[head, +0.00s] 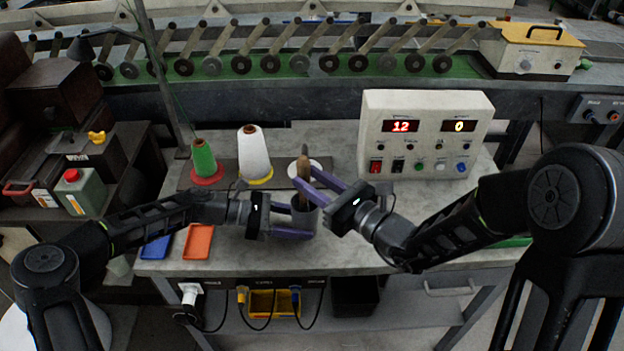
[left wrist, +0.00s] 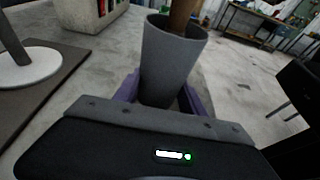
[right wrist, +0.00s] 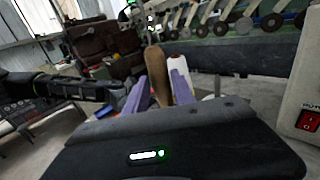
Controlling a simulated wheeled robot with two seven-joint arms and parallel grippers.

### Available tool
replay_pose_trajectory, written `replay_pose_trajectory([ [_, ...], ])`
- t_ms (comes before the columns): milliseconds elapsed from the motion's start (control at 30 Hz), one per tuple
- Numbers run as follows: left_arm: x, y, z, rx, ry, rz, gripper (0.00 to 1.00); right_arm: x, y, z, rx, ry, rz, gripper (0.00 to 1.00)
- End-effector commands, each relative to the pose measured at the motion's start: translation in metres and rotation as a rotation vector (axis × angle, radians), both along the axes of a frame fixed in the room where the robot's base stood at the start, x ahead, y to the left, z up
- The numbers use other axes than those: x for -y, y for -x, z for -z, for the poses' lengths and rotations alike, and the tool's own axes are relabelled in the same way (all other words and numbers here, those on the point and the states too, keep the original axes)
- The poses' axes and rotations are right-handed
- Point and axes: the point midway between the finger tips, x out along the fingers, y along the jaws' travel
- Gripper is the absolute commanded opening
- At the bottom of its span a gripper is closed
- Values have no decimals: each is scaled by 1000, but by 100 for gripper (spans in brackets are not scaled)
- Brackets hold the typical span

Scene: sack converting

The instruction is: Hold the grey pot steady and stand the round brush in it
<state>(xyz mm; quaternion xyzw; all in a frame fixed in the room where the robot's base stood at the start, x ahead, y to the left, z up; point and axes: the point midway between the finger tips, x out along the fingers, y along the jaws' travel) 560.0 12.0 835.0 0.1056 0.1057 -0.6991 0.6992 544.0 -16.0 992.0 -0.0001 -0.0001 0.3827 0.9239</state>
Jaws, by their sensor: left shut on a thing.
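The grey pot (head: 305,220) stands upright near the table's front edge. It also shows in the left wrist view (left wrist: 172,62). My left gripper (head: 292,222) is shut on the pot, its purple fingers on either side. The round brush (head: 303,170) is upright, with its brown handle above the pot. In the left wrist view the handle (left wrist: 181,15) goes down into the pot's mouth; its lower end is hidden. My right gripper (head: 308,180) has its fingers close against both sides of the handle (right wrist: 157,72) and looks shut on it.
A white dish (head: 315,166) is behind the brush. A white cone (head: 254,152) and a green cone (head: 203,158) stand to the left. An orange tray (head: 198,241) and blue tray (head: 156,247) lie front left. A control box (head: 425,135) stands at the back right.

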Motion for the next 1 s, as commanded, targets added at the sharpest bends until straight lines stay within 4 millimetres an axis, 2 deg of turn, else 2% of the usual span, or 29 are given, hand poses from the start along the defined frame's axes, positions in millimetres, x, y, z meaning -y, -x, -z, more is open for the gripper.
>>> replay_pose_trajectory([
  [33,0,0,0,0,0,0,26,0,0,0,0,0,0,35],
  [233,0,0,0,0,0,0,25,0,0,0,0,0,0,50],
  [567,0,0,0,0,0,0,25,3,3,0,-1,1,1,50],
  [1000,0,0,0,0,0,0,25,47,46,0,-1,-1,4,50],
])
